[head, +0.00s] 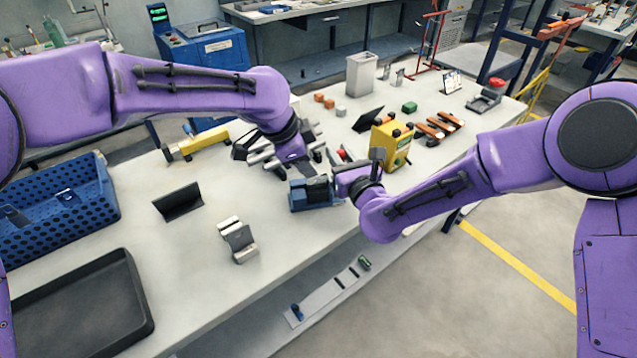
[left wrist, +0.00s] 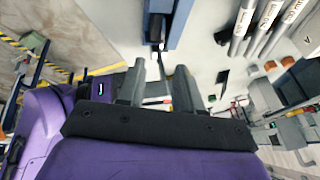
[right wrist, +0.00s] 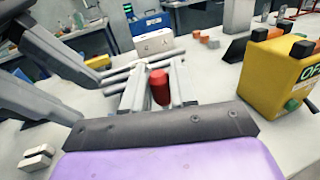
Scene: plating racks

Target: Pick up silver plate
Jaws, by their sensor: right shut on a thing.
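Silver metal pieces (head: 240,243) stand close together on the table near its front edge, left of both grippers; I cannot tell which is the silver plate. Pale pieces also show at the lower left of the right wrist view (right wrist: 38,155). My left gripper (head: 312,158) is over the middle of the table, its fingers apart in the left wrist view (left wrist: 160,82), with no plate between them. My right gripper (right wrist: 158,75) is shut on a red-ended object (right wrist: 160,88), partly hidden by the fingers. Both grippers are close together, away from the silver pieces.
A blue block fixture (head: 312,194) sits just below the grippers. A yellow box (head: 392,146) stands right of them. A dark angled holder (head: 178,202), a black tray (head: 85,308) and a blue perforated bin (head: 60,225) lie to the left. Table around the silver pieces is clear.

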